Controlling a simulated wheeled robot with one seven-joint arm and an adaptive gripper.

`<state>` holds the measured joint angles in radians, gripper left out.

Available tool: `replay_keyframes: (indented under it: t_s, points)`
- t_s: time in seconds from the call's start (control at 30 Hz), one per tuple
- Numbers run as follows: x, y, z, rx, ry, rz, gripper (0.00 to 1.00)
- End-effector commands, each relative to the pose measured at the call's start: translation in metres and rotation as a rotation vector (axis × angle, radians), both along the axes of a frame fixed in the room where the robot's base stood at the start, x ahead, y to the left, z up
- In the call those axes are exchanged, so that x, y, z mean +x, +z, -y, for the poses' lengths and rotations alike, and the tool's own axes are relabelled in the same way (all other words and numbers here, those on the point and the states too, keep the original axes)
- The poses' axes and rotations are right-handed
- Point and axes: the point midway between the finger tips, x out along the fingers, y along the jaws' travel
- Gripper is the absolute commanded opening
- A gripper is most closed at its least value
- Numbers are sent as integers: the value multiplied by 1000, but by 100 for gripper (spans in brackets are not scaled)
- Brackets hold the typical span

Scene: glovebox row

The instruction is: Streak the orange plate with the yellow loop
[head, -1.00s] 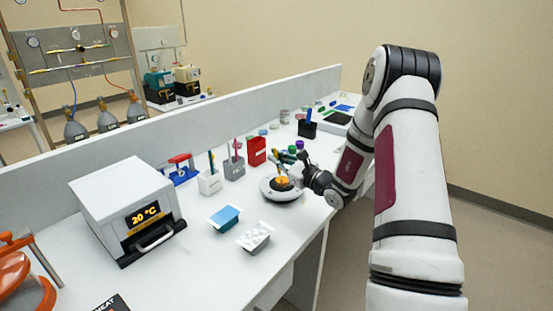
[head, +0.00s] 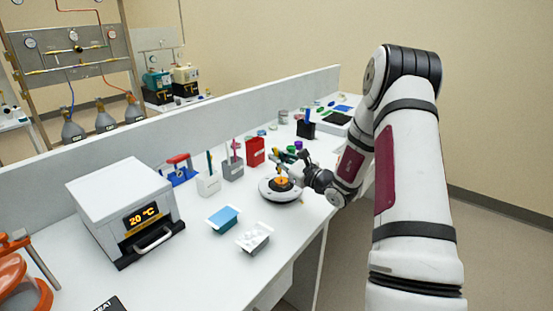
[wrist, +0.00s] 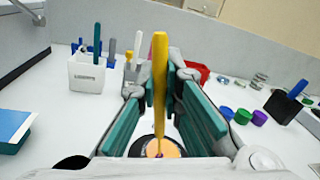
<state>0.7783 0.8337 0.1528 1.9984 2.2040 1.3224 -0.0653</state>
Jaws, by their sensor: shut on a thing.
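The yellow loop (wrist: 159,85) stands roughly upright between the teal-padded fingers of my gripper (wrist: 165,100) in the wrist view. The gripper is shut on its handle. The orange plate (wrist: 168,146) lies below the fingers, partly hidden by them, on a round stand with a dark centre. In the head view my gripper (head: 288,165) is just above the orange plate (head: 284,182) on the white round stand (head: 270,197). The loop's lower end is over the plate, and I cannot tell whether it touches.
A white holder (head: 208,185), a grey holder (head: 233,170) and a red box (head: 255,152) stand behind and left of the stand. An oven-like box (head: 115,190) is at left. Several coloured caps lie beyond.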

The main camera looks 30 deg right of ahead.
Motion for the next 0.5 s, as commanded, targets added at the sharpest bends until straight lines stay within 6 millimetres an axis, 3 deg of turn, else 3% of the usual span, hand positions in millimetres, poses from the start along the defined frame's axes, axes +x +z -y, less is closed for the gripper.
replay_keyframes:
  t_s: [0.5]
  points:
    - [3,0,8,-1,-2,0,0]
